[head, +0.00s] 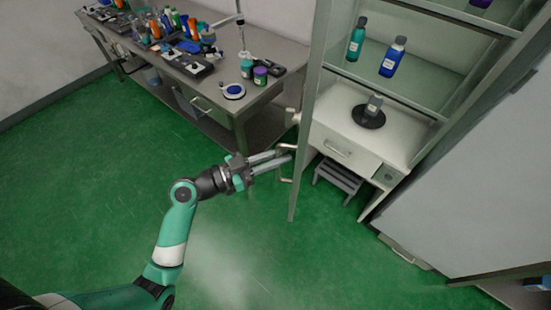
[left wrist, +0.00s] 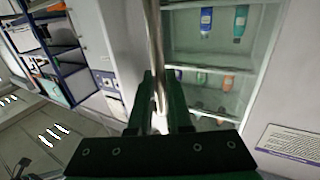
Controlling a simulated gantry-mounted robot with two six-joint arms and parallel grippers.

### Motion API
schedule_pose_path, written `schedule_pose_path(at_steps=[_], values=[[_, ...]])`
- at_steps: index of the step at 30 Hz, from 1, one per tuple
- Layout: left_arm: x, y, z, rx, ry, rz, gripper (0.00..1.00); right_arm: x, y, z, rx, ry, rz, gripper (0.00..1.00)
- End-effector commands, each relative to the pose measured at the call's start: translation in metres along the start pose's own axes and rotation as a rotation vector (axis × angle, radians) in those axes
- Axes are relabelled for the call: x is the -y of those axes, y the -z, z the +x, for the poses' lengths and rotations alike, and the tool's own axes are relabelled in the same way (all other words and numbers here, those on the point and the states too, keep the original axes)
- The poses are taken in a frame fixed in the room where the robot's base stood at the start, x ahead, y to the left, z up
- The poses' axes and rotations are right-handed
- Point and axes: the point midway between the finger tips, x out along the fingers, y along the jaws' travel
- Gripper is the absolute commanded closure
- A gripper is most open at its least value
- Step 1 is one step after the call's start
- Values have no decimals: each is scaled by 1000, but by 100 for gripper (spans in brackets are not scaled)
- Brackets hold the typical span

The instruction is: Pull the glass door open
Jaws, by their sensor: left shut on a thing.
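The glass door (head: 304,118) is a tall pane in a grey metal frame on the cabinet at the right; it also shows in the left wrist view (left wrist: 215,55). I cannot tell whether it stands ajar. Its metal handle (head: 285,180) is on the left frame post and shows as an upright bar in the left wrist view (left wrist: 154,40). My left gripper (head: 284,155) reaches the handle from the left. In the left wrist view its green fingers (left wrist: 161,100) are shut around the bar. My right gripper is not in view.
Bottles, among them a blue one (head: 393,57), stand on the shelves behind the glass. A cluttered workbench (head: 215,92) stands at the upper left. A small grey step stool (head: 338,178) is below the drawer. The green floor (head: 90,180) left of the door is clear.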

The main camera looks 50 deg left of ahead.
Motion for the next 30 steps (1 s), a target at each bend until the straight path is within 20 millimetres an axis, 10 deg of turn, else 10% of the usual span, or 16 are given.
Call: schedule_pose_path(at_steps=[9,10,15,30], values=[[1,-3,0,6,1,-2,100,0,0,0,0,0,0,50],[1,-3,0,7,1,-2,79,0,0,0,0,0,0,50],[1,-2,0,5,1,-2,53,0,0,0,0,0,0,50],[-3,1,2,4,-13,-3,53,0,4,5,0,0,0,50]])
